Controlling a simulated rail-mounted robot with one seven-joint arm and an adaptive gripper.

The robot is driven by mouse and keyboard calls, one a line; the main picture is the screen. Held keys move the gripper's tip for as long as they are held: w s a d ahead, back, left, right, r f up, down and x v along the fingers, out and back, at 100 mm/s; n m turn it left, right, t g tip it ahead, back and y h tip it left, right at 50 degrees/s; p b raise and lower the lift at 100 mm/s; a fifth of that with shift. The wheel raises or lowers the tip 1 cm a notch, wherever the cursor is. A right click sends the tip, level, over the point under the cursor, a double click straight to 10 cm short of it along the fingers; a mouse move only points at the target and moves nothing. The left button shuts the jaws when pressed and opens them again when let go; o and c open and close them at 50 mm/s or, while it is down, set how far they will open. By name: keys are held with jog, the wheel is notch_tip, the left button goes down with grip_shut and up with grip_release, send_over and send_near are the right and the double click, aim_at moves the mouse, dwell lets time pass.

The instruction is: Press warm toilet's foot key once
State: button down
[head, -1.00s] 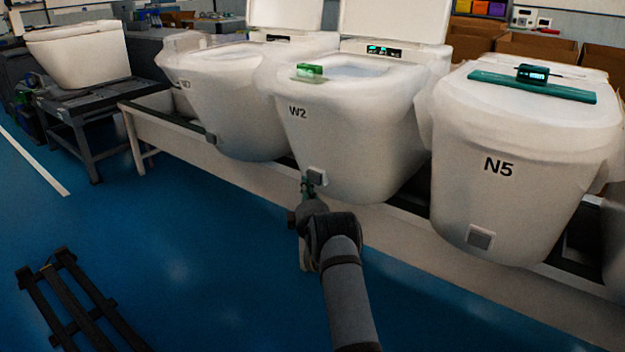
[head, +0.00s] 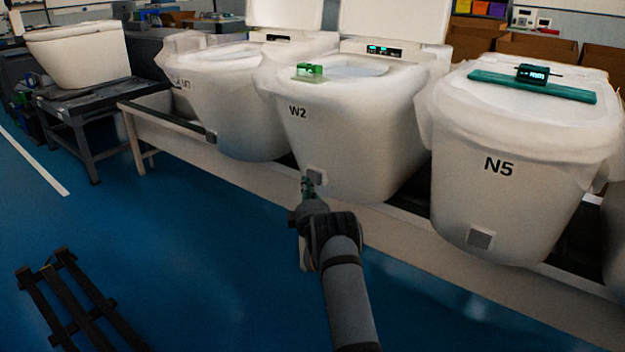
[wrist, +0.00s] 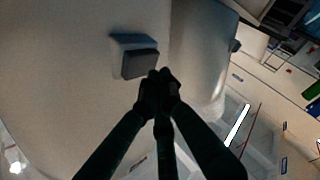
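The toilet marked W2 (head: 350,120) stands in the middle of the head view with its lid up. Its foot key (head: 317,178) is a small grey square low on the front of the bowl. In the wrist view the foot key (wrist: 140,63) is a dark block standing out from the pale bowl. My gripper (head: 307,182) is just left of the key in the head view. In the wrist view my gripper (wrist: 160,76) has its dark fingers together at the tips, just below and right of the key. I cannot tell whether they touch it. Nothing is held.
The toilet marked N5 (head: 520,140), with its own grey foot key (head: 480,239), stands right. Another lid-up toilet (head: 240,95) stands left. All sit on a low pale rail bench (head: 180,148).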

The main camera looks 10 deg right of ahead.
jog(key=shift+w+d+b, duration=0.5)
jog(key=shift+d+b, duration=0.15)
dwell(0.9)
jog(key=shift+s+a, duration=0.55)
jog(key=shift+a, duration=0.05)
jog(key=shift+a+b, duration=0.1)
jog(key=shift+b, duration=0.2)
jog(key=s+a, duration=0.1)
jog(key=a, duration=0.1)
jog(key=s+a+b, duration=0.1)
jog(key=s, duration=0.1)
jog(key=shift+s+a, duration=0.15)
jog(key=shift+a, duration=0.2)
dwell(0.5)
